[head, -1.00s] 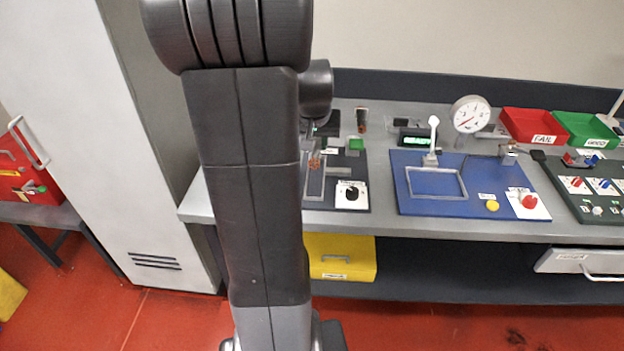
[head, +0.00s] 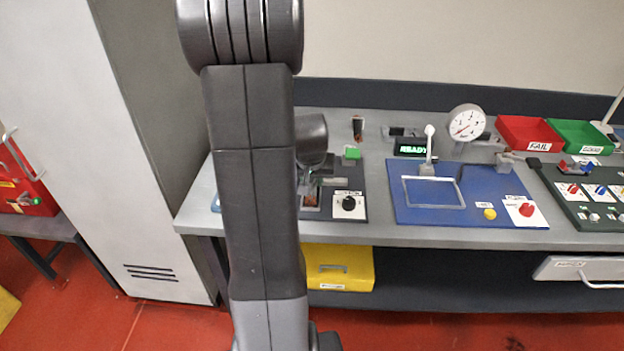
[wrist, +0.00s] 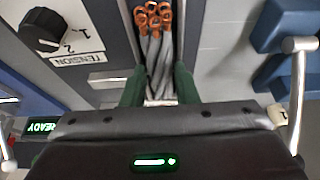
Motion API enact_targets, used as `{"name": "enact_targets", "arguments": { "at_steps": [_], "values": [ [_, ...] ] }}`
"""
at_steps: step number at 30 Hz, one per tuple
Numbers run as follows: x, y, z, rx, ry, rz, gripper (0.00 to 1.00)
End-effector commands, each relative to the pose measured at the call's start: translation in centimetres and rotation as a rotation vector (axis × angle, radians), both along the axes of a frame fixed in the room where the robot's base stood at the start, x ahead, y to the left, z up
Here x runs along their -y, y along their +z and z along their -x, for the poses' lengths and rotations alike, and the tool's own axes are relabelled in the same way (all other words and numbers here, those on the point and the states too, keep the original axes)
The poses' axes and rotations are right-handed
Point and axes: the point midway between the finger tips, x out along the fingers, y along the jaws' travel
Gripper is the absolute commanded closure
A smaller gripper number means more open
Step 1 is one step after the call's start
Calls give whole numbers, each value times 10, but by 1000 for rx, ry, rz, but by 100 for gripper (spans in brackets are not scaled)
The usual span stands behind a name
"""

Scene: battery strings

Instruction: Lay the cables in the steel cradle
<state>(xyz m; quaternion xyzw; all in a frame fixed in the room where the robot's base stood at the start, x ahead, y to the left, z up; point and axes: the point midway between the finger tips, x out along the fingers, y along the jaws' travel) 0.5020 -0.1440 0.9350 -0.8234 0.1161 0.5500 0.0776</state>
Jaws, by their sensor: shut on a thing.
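In the wrist view my gripper (wrist: 159,88) has its green fingers closed on a bundle of grey cables (wrist: 159,62) with copper-orange lug ends (wrist: 153,15). The lugs point away from the gripper, over a dark board with pale metal rails (wrist: 110,76). I cannot tell whether the cables touch the board, or whether these rails belong to the steel cradle. In the head view my arm hides most of the gripper and cables. A thin steel rectangular frame (head: 434,207) lies on the blue board.
A blue fixture with a metal handle (wrist: 298,85) is close beside the gripper. A gauge (head: 467,122), a lit READY display (head: 411,149), and red (head: 529,133) and green (head: 582,136) trays stand to the right.

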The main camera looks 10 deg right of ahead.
Motion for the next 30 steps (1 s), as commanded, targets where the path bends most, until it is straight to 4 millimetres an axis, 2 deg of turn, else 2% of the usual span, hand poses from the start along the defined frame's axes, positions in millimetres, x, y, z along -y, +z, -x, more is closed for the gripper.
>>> {"name": "enact_targets", "arguments": {
  "at_steps": [2, 3, 6, 13, 18, 30],
  "values": [
    [0, -4, 0, 1, 0, 0, 100],
    [0, -5, 0, -1, 0, 0, 71],
    [0, -4, 1, -2, 0, -1, 52],
    [0, -4, 1, -6, -1, -2, 51],
    [-1, 4, 3, -5, -1, -2, 51],
    [-8, 69, 26, 4, 0, 0, 51]
  ]
}}
